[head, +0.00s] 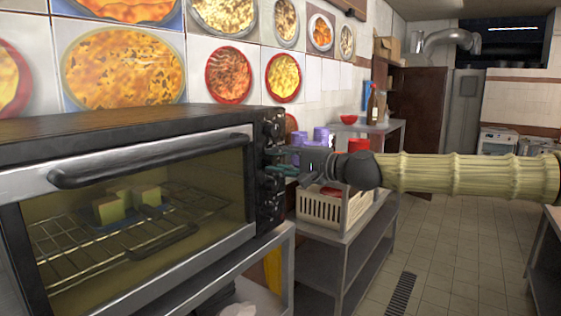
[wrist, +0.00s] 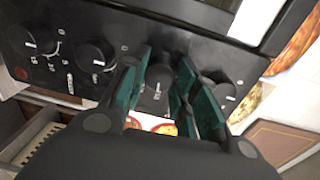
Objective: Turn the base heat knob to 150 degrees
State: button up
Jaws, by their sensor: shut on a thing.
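The toaster oven (head: 130,190) stands at the left with its glass door shut. Its black control panel (wrist: 120,25) carries a row of black knobs with small white markings. My gripper (head: 282,163) reaches the panel from the right in the head view. In the wrist view its teal fingers (wrist: 160,80) sit on either side of one knob (wrist: 158,85) and are shut on it. Other knobs sit beside it, one to the right (wrist: 219,82) and two to the left (wrist: 95,54). The labels and the knob's setting are too small to read.
A tray with pale food blocks (head: 128,205) sits on the rack inside the oven. A cream basket (head: 330,212) stands on a metal shelf right of the oven, below my arm. Purple and red containers stand behind. The tiled floor at right is clear.

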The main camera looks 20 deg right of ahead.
aim_at(276, 159)
jog(key=shift+f, duration=0.1)
jog(key=o, duration=1)
jog(key=shift+o, duration=0.2)
jog(key=shift+v, duration=1.7)
jog(key=v, duration=0.4)
jog(key=shift+d, duration=0.1)
